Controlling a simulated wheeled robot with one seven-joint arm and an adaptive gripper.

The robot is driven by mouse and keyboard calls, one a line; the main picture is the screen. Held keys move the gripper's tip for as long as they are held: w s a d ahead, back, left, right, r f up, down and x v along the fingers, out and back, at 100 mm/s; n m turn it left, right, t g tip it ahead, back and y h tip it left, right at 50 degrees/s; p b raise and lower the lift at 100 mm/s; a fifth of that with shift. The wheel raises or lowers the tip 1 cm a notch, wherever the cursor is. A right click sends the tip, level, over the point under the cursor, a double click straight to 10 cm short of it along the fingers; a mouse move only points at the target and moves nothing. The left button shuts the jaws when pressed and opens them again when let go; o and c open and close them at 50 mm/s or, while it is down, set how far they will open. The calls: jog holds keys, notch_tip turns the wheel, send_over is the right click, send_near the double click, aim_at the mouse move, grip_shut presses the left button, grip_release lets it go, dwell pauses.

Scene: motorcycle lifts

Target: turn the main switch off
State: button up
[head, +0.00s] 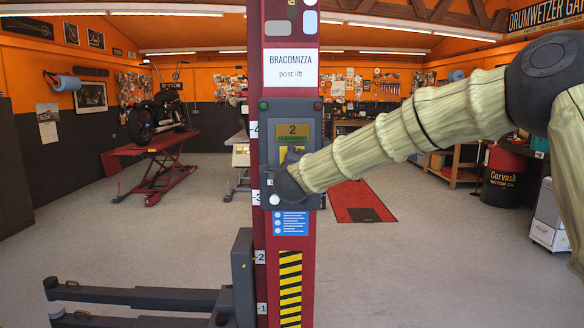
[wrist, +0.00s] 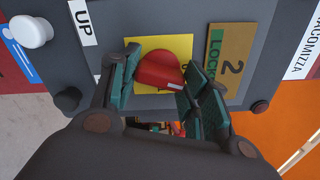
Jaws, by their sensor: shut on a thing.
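The main switch is a red rotary knob (wrist: 158,68) on a yellow plate (wrist: 180,44), seen in the wrist view. A pale pointer mark shows on its lower right edge. My gripper (wrist: 160,86) has its teal-padded fingers on both sides of the knob and is shut on it. In the head view my gripper (head: 290,178) is against the grey control box (head: 312,118) on the red lift post (head: 277,100). It hides the knob there, and only a bit of yellow shows above it.
A display reading 2 (wrist: 232,67) is beside the yellow plate, with LOCK lettering partly covered. A white knob (wrist: 31,31) and a black button (wrist: 68,99) sit near the UP label (wrist: 82,22). Lift arms (head: 140,297) stick out low at left.

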jog(key=shift+n+b, duration=0.3)
jog(key=shift+n, duration=1.6)
jog(key=o, duration=1)
jog(key=shift+s, duration=0.1)
jog(key=s, duration=1.1)
jog(key=shift+s, duration=0.4)
jog(key=shift+f, duration=0.1)
